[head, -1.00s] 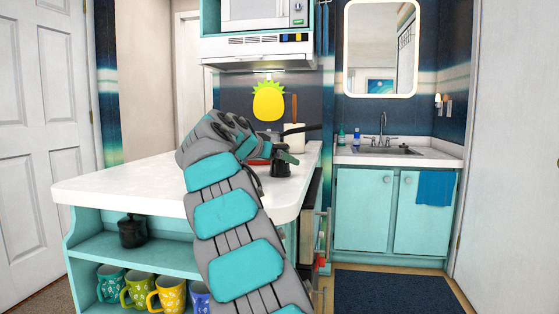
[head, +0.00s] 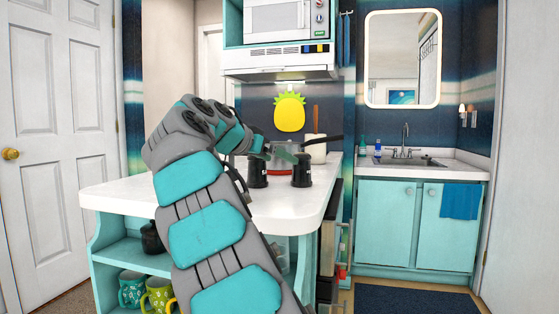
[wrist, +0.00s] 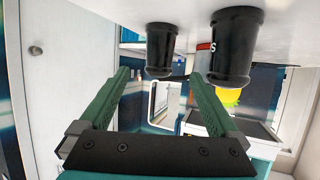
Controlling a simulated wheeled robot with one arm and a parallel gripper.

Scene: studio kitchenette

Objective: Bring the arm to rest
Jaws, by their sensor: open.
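My arm rises from the bottom of the head view, and my gripper (head: 282,152) is over the white counter, partly hidden by my own wrist. In the wrist view, my gripper (wrist: 160,95) shows two green fingers spread wide with nothing between them. Two black, cup-like objects stand on the counter close to the gripper: a left one (head: 257,174) and a right one (head: 302,172). Both also show in the tilted wrist view, at the top, beyond the fingers. I cannot tell the exact gap between the fingers and them.
The white counter (head: 120,196) has a rounded corner and a shelf with mugs (head: 132,288) below.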

